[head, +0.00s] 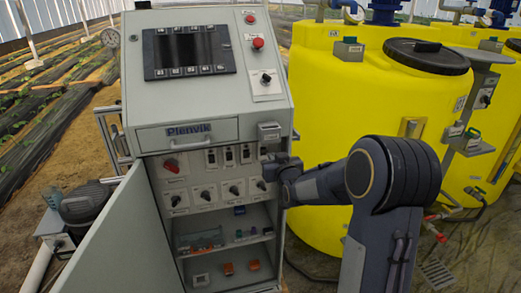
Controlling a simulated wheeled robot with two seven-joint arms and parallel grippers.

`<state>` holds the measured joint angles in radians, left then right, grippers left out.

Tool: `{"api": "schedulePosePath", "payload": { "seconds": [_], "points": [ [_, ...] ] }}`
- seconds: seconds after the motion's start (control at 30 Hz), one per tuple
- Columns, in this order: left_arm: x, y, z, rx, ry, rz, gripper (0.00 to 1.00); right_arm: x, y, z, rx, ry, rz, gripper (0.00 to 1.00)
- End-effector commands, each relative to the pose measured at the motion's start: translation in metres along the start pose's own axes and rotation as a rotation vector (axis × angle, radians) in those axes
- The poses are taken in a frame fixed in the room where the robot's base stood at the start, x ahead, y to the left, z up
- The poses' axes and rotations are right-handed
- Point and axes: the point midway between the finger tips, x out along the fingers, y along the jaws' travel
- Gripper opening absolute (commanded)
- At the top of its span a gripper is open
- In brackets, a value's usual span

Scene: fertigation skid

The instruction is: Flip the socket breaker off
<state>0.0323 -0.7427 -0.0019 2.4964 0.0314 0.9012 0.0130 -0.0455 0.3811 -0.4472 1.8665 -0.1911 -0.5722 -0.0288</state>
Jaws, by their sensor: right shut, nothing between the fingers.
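The open grey cabinet (212,105) has a panel with a row of breakers: a left one (211,158), a middle one (229,156) and a right one (246,153). Their labels are too small to read, so I cannot tell which is the socket breaker, nor the lever positions. My right gripper (269,168) is shut and empty at the right end of this row, close to the panel. It hides part of the panel there. I cannot tell whether it touches anything. My left gripper is not in view.
A red switch (171,165) sits left of the breakers, with a row of rotary knobs (205,195) below. The cabinet door (125,240) stands open at the left. Shelves with small parts (228,268) lie below. Yellow tanks (335,95) stand close on the right.

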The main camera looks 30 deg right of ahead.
Motion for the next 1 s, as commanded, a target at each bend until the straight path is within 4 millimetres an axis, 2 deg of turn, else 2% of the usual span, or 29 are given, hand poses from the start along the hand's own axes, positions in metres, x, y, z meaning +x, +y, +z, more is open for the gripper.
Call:
{"api": "schedulePosePath", "payload": {
  "seconds": [0.17,0.27,0.7,0.83,1.0],
  "points": [
    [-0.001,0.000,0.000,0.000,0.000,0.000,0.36,0.003,0.000,0.000,0.000,-0.001,0.000,0.00],
    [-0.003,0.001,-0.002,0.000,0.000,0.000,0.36,0.013,0.000,0.000,-0.001,-0.003,0.000,0.00],
    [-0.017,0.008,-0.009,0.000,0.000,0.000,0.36,0.086,0.000,0.000,0.001,-0.004,0.001,0.00],
    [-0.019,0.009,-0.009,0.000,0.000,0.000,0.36,0.096,0.000,0.000,0.001,-0.003,0.000,0.00],
    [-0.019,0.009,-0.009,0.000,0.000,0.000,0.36,0.100,0.000,0.001,0.002,-0.003,0.000,0.00]
  ]
}}
